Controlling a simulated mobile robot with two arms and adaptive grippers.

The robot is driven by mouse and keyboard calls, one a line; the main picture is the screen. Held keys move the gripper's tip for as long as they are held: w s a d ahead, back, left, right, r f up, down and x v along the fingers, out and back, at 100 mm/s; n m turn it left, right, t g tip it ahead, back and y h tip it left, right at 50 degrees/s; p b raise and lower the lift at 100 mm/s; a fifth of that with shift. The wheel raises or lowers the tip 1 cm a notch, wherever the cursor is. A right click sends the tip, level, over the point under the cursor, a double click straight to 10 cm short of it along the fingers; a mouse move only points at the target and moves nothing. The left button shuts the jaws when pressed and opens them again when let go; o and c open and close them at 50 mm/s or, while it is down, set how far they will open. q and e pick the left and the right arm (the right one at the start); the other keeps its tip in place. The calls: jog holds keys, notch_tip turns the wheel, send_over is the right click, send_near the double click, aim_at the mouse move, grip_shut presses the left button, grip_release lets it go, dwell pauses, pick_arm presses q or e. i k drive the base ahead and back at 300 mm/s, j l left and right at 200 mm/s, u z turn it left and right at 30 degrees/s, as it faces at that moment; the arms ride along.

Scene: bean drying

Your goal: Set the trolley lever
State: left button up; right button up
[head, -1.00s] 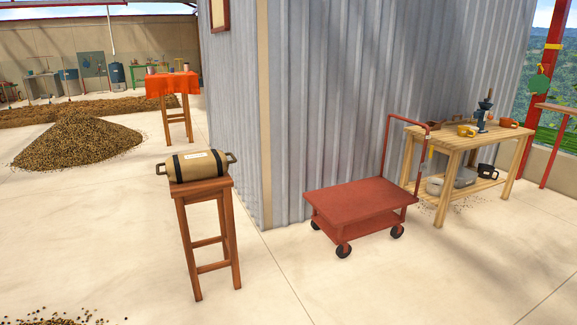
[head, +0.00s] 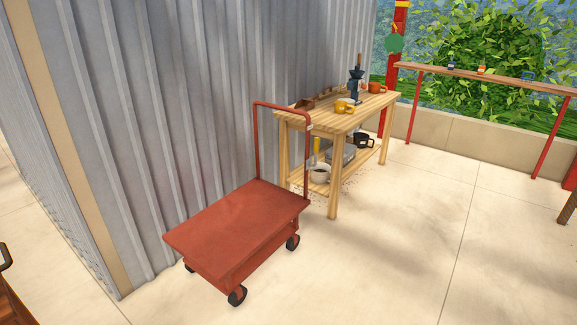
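The red trolley (head: 235,222) stands on the pale floor beside the corrugated metal wall, left of centre in the head view. It has a flat deck, dark wheels and a tall red push handle (head: 256,142) at its far right end, near the wooden table. The deck is bare. I cannot make out a separate lever; a small pale spot shows near the top of the handle's right post. Neither of my grippers is in view.
A wooden table (head: 334,212) with a grinder (head: 355,86), a yellow mug (head: 343,107) and an orange mug (head: 377,88) stands behind the trolley. The corrugated wall (head: 180,110) blocks the left. Open floor (head: 400,250) lies to the right and in front.

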aim_at(316, 150)
jog(key=i+z, duration=0.3)
jog(key=i, duration=0.7)
jog(key=u, duration=0.5)
jog(key=i, duration=0.05)
